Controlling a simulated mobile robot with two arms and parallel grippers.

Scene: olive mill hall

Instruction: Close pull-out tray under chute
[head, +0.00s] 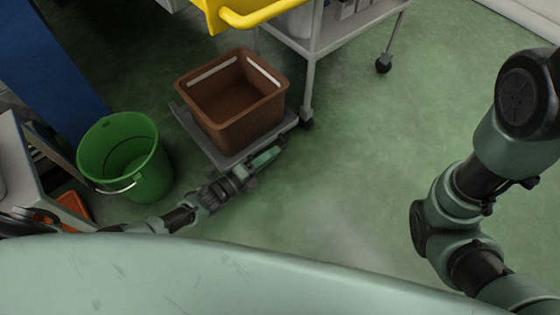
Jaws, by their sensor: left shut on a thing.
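The pull-out tray (200,136) is a flat grey plate low over the green floor, left of the middle in the head view. A brown open crate (243,126) stands on it, looks empty inside and hides most of the plate. My left gripper (266,157) is at the tray's near edge, in front of the crate, and is shut on the tray. The exact spot between the fingers is hard to make out. My right arm shows at the right, but its gripper is out of view. I cannot clearly make out the chute.
A green bucket (128,157) stands left of the tray, beside a blue upright (50,62). A grey wheeled cart (345,42) stands behind to the right, with a caster near the tray's corner. A yellow part with a handle (257,15) overhangs the back. The floor in the middle is clear.

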